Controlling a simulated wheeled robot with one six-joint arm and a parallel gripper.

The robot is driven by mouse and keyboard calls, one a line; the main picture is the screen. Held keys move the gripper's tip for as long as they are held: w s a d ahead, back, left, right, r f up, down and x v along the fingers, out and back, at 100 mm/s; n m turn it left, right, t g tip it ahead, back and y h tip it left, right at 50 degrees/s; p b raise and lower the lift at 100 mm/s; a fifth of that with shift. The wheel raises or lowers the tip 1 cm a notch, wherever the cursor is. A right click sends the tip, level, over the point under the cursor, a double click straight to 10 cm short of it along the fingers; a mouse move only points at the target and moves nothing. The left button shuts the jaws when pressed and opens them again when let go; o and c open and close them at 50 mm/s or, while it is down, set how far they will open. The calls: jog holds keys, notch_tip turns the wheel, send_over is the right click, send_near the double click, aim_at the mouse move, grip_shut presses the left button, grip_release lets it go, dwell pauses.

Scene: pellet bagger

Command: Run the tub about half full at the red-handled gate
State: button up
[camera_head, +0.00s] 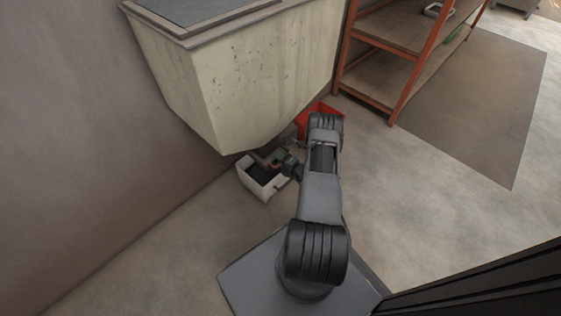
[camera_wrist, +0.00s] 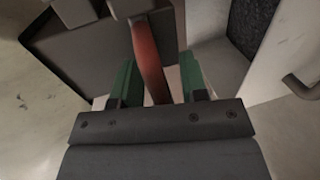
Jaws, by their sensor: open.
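The red handle (camera_wrist: 150,58) of the gate runs upright between my gripper's green fingers (camera_wrist: 160,82) in the wrist view. The fingers are open, one on each side of it, with gaps visible. The white tub (camera_head: 265,192) stands on the floor under the hopper (camera_head: 250,75) in the head view; my gripper (camera_head: 274,158) is above it and hides part of it. In the wrist view the tub's pale wall (camera_wrist: 292,50) shows at right, with dark grainy material (camera_wrist: 253,24) inside. The fill level is hard to judge.
A red bin (camera_head: 322,110) stands on the floor behind my arm, partly hidden. An orange-framed shelf (camera_head: 402,88) stands at upper right beside a dark floor mat (camera_head: 490,100). The wall is close on the left. The floor on the right is clear.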

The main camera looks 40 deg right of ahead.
jog(key=shift+w, duration=0.1)
jog(key=shift+f, duration=0.1)
grip_shut()
dwell(0.3)
